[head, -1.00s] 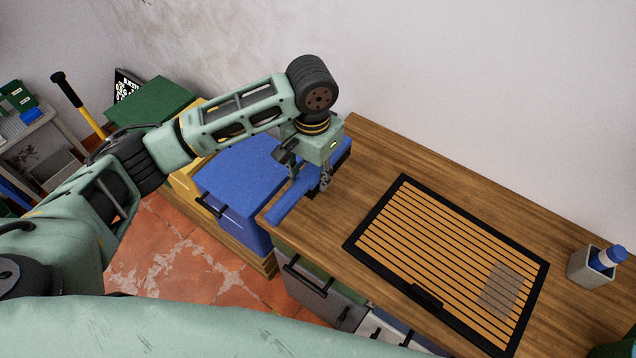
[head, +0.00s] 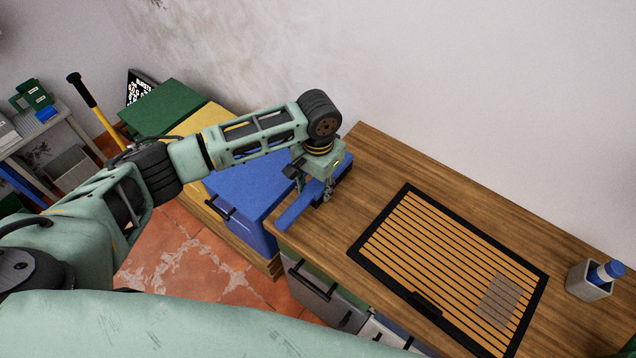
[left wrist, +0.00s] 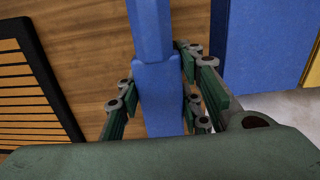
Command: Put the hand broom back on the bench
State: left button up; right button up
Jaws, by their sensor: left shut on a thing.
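The blue hand broom (head: 296,208) is over the left end of the wooden bench (head: 375,165). Its handle points toward the bench's front left corner, and its wider head with dark bristles lies toward the wall. My left gripper (head: 314,192) comes from above and is shut on the broom. In the left wrist view the broom (left wrist: 158,90) runs between the fingers of the gripper (left wrist: 160,103), with wood grain behind it. The broom looks at or very near the bench top; contact underneath is hidden. My right gripper is not in view.
A black-framed slatted panel (head: 450,268) lies mid-bench. A grey holder (head: 588,281) with a blue-capped bottle stands at the right. Blue (head: 245,190), yellow and green boxes adjoin the bench's left end. Bare wood lies between broom and panel.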

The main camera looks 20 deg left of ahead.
aim_at(316, 183)
pick_arm(q)
jog(key=o, duration=1.2)
jog(key=shift+f+b, duration=0.15)
jog(key=shift+b, duration=1.1)
jog(key=r, duration=0.7)
jog(key=shift+a+r+b, duration=0.25)
jog(key=shift+r+b, duration=0.05)
jog(key=shift+b, duration=0.1)
jog(key=shift+r, duration=0.4)
jog(key=shift+s, duration=0.1)
